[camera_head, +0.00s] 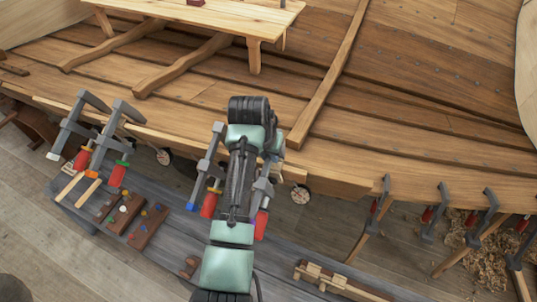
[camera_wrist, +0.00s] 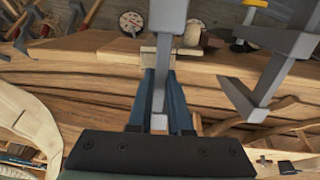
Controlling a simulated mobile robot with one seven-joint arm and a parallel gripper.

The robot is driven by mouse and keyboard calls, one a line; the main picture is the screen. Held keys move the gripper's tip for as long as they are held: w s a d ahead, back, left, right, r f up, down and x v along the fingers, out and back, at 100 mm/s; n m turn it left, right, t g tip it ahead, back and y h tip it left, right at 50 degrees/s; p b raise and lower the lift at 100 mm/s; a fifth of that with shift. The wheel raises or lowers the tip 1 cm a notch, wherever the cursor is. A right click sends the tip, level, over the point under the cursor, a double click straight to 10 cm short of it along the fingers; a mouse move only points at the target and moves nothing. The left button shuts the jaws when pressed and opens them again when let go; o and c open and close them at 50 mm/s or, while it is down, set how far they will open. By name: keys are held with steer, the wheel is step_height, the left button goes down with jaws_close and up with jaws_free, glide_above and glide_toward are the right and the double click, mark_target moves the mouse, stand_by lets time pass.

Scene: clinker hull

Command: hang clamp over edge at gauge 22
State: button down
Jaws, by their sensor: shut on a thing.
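In the wrist view my gripper (camera_wrist: 162,78) is shut on the grey bar of a clamp (camera_wrist: 158,122), held between the two blue fingers. In the head view my arm hides the fingers. Two grey clamps with red handles show beside the arm, one at left (camera_head: 210,165) and one at right (camera_head: 264,190); I cannot tell which is held. The plank edge (camera_head: 340,184) runs behind them. Round gauge discs show below the edge, one at left (camera_head: 163,157) and one at right (camera_head: 300,195); their numbers are unreadable. The wrist view shows another grey clamp (camera_wrist: 268,75) close at right.
Two clamps (camera_head: 72,125) (camera_head: 112,140) stand at the left edge. Several clamps (camera_head: 380,200) line the edge at right. A grey bench (camera_head: 150,265) below carries tools and wooden blocks. A plank table (camera_head: 200,15) stands above on the hull. Shavings (camera_head: 485,265) lie at lower right.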

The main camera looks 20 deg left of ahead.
stand_by(0.4)
steer(key=p+v, duration=0.7)
steer(key=p, duration=0.1)
steer(key=shift+a+r+p, duration=0.1)
steer(key=shift+r+p, duration=0.15)
steer(key=shift+p, duration=0.05)
steer(key=p+v, duration=0.5)
steer(key=p, duration=0.1)
steer(key=shift+s+r, duration=0.2)
steer(key=shift+r, duration=0.1)
stand_by(0.6)
